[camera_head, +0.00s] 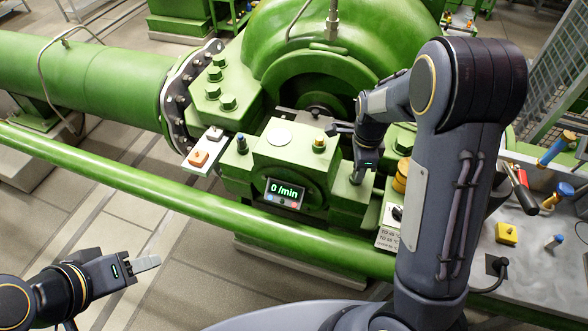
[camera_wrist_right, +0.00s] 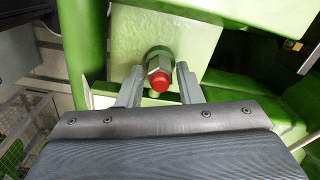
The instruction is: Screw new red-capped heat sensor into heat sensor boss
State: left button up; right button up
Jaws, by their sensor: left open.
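In the right wrist view the red-capped heat sensor (camera_wrist_right: 159,78) has a metal hex body and sits at a pale green block face (camera_wrist_right: 190,42). The boss under it is hidden, and I cannot tell how far in the sensor sits. My right gripper (camera_wrist_right: 158,88) is open, with one finger on each side of the sensor and a visible gap to both. In the head view my right gripper (camera_head: 346,153) is beside the green bearing housing (camera_head: 290,170); the sensor is not discernible there. My left gripper (camera_head: 148,263) is open and empty, low at the left above the floor.
The housing carries a display (camera_head: 284,193) reading "0 /min" and a brass-coloured fitting (camera_head: 319,145). A small tray (camera_head: 205,168) with an orange-brown part is at left. A green pipe (camera_head: 180,198) crosses in front. A grey worktop (camera_head: 520,262) at right holds a yellow block (camera_head: 507,233) and tools.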

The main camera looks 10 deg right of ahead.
jog(key=shift+r, duration=3.35)
jog(key=shift+s+r, duration=0.1)
jog(key=shift+s, duration=0.15)
jog(key=s+a+r+n+t+y+b, duration=0.1)
jog(key=s+a+n+t+y+b, duration=0.1)
jog(key=s+n, duration=0.7)
jog(key=s+a+r+n+t+y+b, duration=0.1)
jog(key=s+a+n, duration=0.4)
jog(key=s+n, duration=0.5)
jog(key=shift+s+a+r+t+y+b, duration=0.15)
jog(key=shift+s+r+t+y+b, duration=0.25)
jog(key=shift+s+r+t+b, duration=0.65)
jog(key=shift+s+f+t+p, duration=0.25)
jog(key=shift+f+p, duration=0.05)
jog(key=shift+f, duration=0.05)
